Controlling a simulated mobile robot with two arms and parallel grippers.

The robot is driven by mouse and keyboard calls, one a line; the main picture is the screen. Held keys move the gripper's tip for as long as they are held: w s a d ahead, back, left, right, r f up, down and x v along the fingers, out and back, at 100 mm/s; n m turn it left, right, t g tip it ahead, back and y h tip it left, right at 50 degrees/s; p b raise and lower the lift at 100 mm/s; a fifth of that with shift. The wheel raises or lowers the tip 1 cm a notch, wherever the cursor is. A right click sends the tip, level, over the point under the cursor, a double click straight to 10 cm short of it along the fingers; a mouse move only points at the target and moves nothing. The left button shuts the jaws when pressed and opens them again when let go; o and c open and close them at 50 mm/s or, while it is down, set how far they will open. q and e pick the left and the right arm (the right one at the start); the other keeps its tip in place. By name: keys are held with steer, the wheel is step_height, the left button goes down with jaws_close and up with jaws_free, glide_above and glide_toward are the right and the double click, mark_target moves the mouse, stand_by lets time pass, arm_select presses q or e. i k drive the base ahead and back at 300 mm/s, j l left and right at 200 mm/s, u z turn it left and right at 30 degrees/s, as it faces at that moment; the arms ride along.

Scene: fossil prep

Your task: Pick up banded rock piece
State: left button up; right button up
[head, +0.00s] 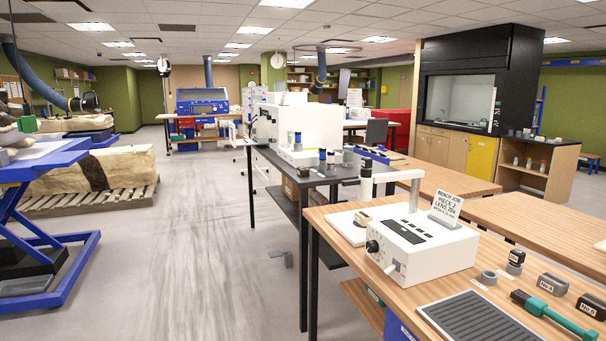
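No small rock piece with clear bands can be made out in the head view. A large pale block with a dark band (92,176) lies on a wooden pallet (90,203) on the floor at left. A small dark piece (363,217) sits on a white base at the near bench, partly behind a white control box (420,240); its banding cannot be told. Grey lumps (10,134) show at the left edge above a blue lift table (45,165). Neither of my grippers is in view.
The near wooden bench (400,300) holds a sign card (446,208), a dark ribbed mat (478,318), a green-handled tool (550,314) and small labelled blocks (553,284). A dark bench (290,178) stands behind it. The floor aisle (205,240) is clear.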

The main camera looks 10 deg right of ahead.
mark_target(302, 172)
steer(key=i+u, duration=0.25)
steer(key=i, duration=1.65)
steer(key=i+j+z, duration=0.1)
steer(key=i+z, duration=0.2)
steer(key=i+j+z, duration=0.3)
steer(key=i, duration=0.25)
steer(key=i+j+z, duration=0.3)
steer(key=i+l, duration=0.1)
